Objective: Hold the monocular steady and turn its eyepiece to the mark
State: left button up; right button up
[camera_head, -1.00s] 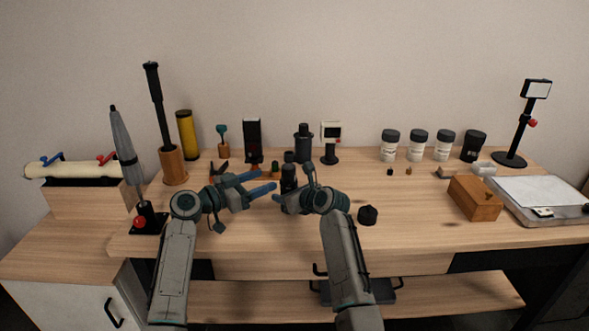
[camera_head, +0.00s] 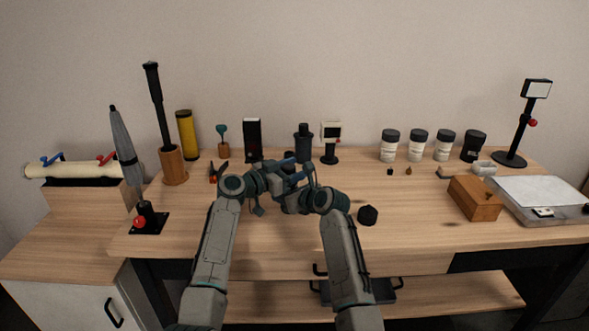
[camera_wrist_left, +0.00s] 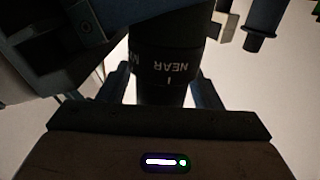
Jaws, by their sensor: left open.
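The monocular shows in the left wrist view as a black ribbed barrel (camera_wrist_left: 166,55) with the white word NEAR and a short white mark line below it. In the head view my arms and grippers hide it. My left gripper (camera_head: 297,172) is open, with its blue fingers on either side of the barrel in the wrist view. I cannot tell whether they touch it. My right gripper (camera_head: 290,198) is just below the left one in the head view, at the monocular's place. Its fingers are hidden, so its grip cannot be told.
Behind my grippers stand a black box-shaped device (camera_head: 252,140), a dark cylinder (camera_head: 303,145) and a small white-screened instrument (camera_head: 331,140). A black knob-like piece (camera_head: 367,215) lies right of my right arm. A wooden box (camera_head: 475,198) stands farther right.

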pick_arm(q)
jog(key=c, duration=1)
jog(key=shift+w+a+n+t+y, duration=0.1)
jog(key=shift+n+t+y, duration=0.65)
jog(key=shift+t, duration=0.25)
jog(key=o, duration=1)
jog(key=v, duration=1.2)
